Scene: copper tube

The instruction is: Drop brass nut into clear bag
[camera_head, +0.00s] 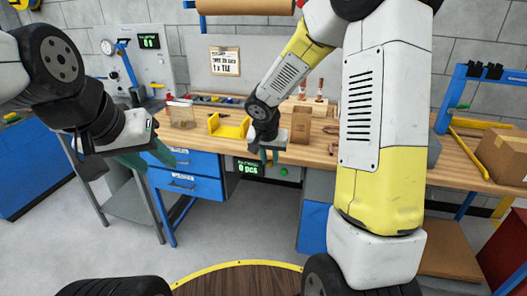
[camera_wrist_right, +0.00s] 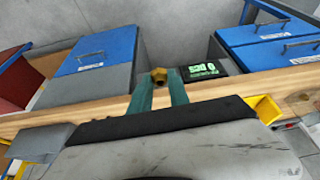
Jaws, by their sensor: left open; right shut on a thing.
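A small brass nut (camera_wrist_right: 158,75) sits between the green fingertips of my right gripper (camera_wrist_right: 159,84), which is shut on it. In the head view the right gripper (camera_head: 268,154) hangs at the bench's front edge, just right of the yellow holder; the nut is too small to make out there. What looks like the clear bag (camera_head: 182,115) stands open on the bench, left of the yellow holder and apart from the right gripper. My left gripper (camera_head: 150,159) is open and empty, in front of the bench and below the bag.
A yellow holder (camera_head: 229,128) stands between bag and right gripper. A brown block (camera_head: 301,125) stands to the right, and small parts bins (camera_head: 215,99) line the back. A display (camera_head: 248,168) on the bench front reads 0 pcs. A cardboard box (camera_head: 502,155) is far right.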

